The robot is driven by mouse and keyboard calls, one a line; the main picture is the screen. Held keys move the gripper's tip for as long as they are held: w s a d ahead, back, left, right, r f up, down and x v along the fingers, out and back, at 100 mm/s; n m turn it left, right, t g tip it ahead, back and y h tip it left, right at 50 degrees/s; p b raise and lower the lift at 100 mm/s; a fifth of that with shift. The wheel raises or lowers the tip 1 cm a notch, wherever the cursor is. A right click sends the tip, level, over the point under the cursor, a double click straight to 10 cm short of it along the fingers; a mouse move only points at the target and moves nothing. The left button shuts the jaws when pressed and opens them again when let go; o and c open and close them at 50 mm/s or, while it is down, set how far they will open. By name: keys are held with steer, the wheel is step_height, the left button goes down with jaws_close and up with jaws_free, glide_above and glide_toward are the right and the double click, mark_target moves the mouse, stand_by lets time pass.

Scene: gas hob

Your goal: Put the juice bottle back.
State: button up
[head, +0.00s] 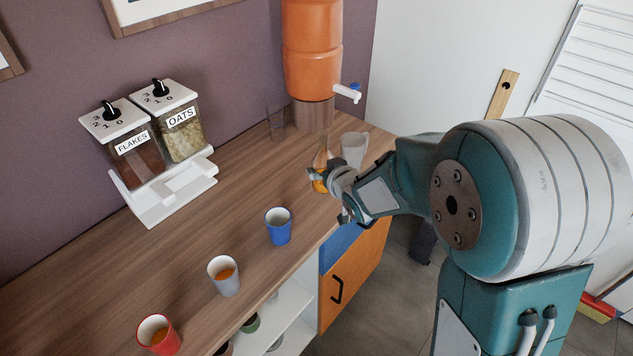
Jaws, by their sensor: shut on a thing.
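The juice bottle (321,160) is a small clear bottle with orange liquid in its lower part. It stands out near the right part of the wooden counter, below the orange dispenser. My gripper (322,180) comes in from the right and is shut on the bottle, around its lower body. The fingers hide part of the bottle, and I cannot tell whether its base touches the counter. The bottle looks about upright.
Red (158,336), grey (224,276) and blue (278,227) cups stand along the counter's front; red and grey hold orange liquid. An orange dispenser (312,60), clear glass (276,124) and white pitcher (354,148) are nearby. The flakes-and-oats dispenser (160,195) stands left. Mid-counter is clear.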

steer(key=w+f, duration=0.1)
steer(key=w+a+f, duration=0.1)
steer(key=f, duration=0.1)
steer(key=w+f, duration=0.1)
steer(key=shift+w+a+f, duration=0.1)
steer(key=shift+a+f, duration=0.1)
steer(key=shift+a, duration=0.15)
steer(key=shift+w+f, duration=0.2)
steer(key=shift+f, duration=1.55)
steer(key=shift+f, duration=0.1)
steer(key=o, duration=1.1)
steer(key=shift+o, duration=0.2)
steer(key=shift+s, duration=0.15)
steer(key=v, duration=1.2)
